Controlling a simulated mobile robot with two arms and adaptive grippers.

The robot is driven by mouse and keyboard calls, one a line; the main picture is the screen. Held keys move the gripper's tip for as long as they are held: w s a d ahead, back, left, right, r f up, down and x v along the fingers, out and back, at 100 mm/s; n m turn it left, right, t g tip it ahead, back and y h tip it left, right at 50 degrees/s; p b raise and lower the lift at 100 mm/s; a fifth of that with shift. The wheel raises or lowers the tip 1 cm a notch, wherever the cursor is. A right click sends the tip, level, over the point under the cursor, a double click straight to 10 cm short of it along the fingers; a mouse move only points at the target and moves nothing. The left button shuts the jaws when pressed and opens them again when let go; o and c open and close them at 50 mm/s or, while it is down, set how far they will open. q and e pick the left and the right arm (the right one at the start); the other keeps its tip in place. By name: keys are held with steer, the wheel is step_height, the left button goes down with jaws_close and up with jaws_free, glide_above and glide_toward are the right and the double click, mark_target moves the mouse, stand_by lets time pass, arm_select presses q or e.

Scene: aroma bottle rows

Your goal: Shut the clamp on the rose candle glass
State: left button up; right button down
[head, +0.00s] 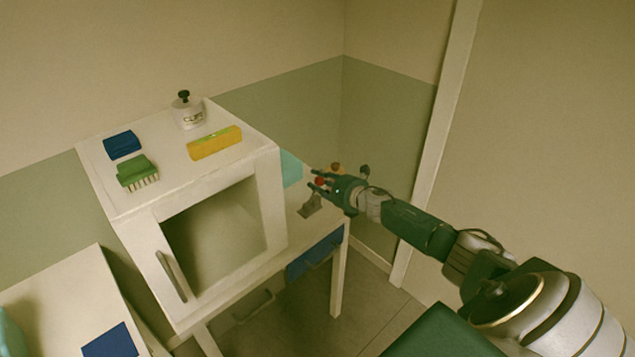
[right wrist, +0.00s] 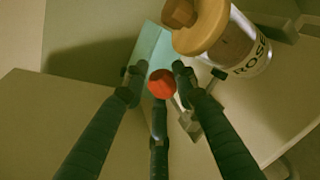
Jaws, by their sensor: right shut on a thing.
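The rose candle glass (right wrist: 245,48) shows in the right wrist view at the upper right, a clear jar with a "ROSE" label and a round wooden lid. In the head view, mostly its lid (head: 337,168) shows behind my gripper. The clamp has a grey metal body (head: 311,205) and a red knob (right wrist: 162,84). My right gripper (head: 320,180) is shut on the red knob, and its three dark fingers (right wrist: 158,86) surround it. How far the clamp's arm is closed on the glass is hard to see. My left gripper is not in view.
The clamp stands on a white table with a blue drawer front (head: 315,254). A white cabinet (head: 268,190) is close on the left, carrying a bottle (head: 189,115), a yellow block (head: 215,143), a green brush (head: 137,171) and a blue item (head: 122,145). Walls rise behind.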

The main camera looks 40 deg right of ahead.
steer(key=shift+w+d+r, duration=0.2)
steer(key=shift+d+r, duration=0.1)
steer(key=shift+r, duration=0.25)
steer(key=c, duration=1.5)
jaws_free()
steer(key=shift+o, duration=0.2)
steer(key=shift+s+a+f, duration=0.1)
steer(key=shift+a+f, duration=0.05)
steer(key=shift+s+f, duration=0.15)
steer(key=shift+s, duration=0.2)
steer(key=v, duration=1.1)
steer(key=shift+r, duration=0.25)
steer(key=shift+s, duration=0.15)
